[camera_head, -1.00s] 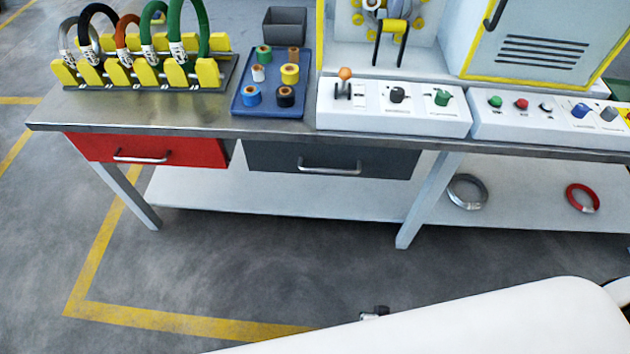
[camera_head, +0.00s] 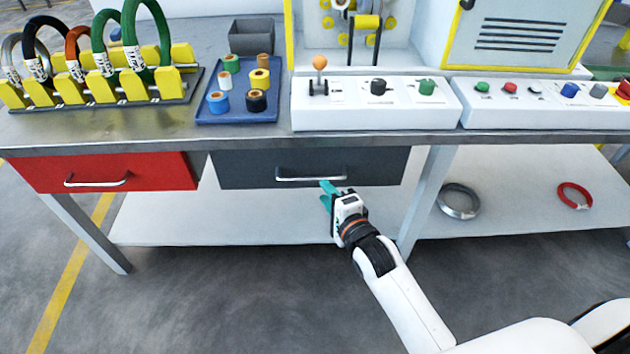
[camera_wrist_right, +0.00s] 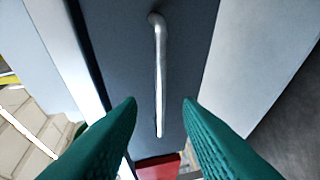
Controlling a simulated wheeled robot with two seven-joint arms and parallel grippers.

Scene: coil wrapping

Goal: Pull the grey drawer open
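The grey drawer (camera_head: 235,170) is under the workbench top, right of the red drawer, and looks shut. Its silver bar handle (camera_head: 297,178) runs across its front. My right gripper (camera_head: 328,189) is just in front of and slightly below the right part of this handle. In the right wrist view the handle (camera_wrist_right: 159,75) runs between the two teal fingers (camera_wrist_right: 160,105), which are open and apart from it. The grey drawer front (camera_wrist_right: 115,50) shows behind it. My left gripper is not in view.
The red drawer (camera_head: 150,172) is at the left. A bench leg (camera_head: 427,195) stands right of the grey drawer. A lower shelf (camera_head: 200,220) lies beneath, with a grey coil (camera_head: 458,201) and a red coil (camera_head: 574,195) on its right part. The bench top (camera_head: 240,136) holds control boxes and a blue tray.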

